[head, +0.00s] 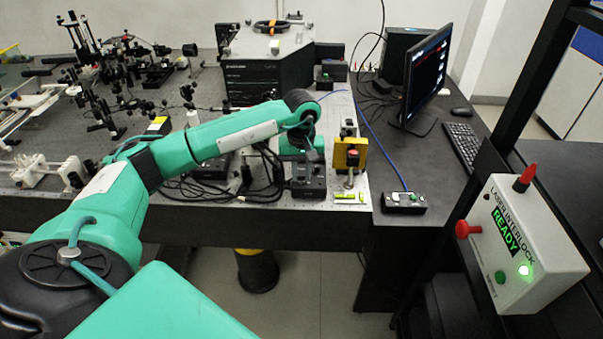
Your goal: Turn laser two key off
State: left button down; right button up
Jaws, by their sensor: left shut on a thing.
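My left arm reaches in from the left over the bench. It bends down at the wrist to my left gripper (309,165), which is over a small black box (307,188) near the bench's front edge. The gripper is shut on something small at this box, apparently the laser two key. The key is hidden by the gripper, so I cannot see its angle. My right gripper is not in view.
A yellow block with a red top (350,155) stands close to the right of my gripper. Black cables (235,185) lie to the left. A small control box (403,202), monitor (428,75), keyboard (462,148) and white interlock box reading READY (525,248) are farther right.

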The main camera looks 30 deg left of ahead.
pick_arm(q)
jog(key=n+b, duration=0.2)
jog(key=n, duration=0.1)
jog(key=shift+f, duration=0.15)
jog(key=shift+n+b, duration=0.5)
jog(key=shift+n, duration=0.1)
jog(key=shift+n+b, duration=0.3)
jog(key=shift+n, duration=0.2)
jog(key=n+b, duration=0.1)
jog(key=n, duration=0.2)
jog(key=shift+n+b, duration=0.3)
jog(key=shift+b, duration=0.05)
jog(key=n+b, duration=0.1)
jog(key=n, duration=0.3)
jog(key=shift+n, duration=0.3)
jog(key=n+b, duration=0.1)
jog(key=n, duration=0.1)
jog(key=shift+r+n, duration=0.2)
jog(key=shift+n, duration=0.2)
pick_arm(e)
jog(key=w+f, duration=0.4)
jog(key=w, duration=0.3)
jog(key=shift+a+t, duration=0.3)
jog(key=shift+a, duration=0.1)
pick_arm(q)
jog(key=shift+n, duration=0.5)
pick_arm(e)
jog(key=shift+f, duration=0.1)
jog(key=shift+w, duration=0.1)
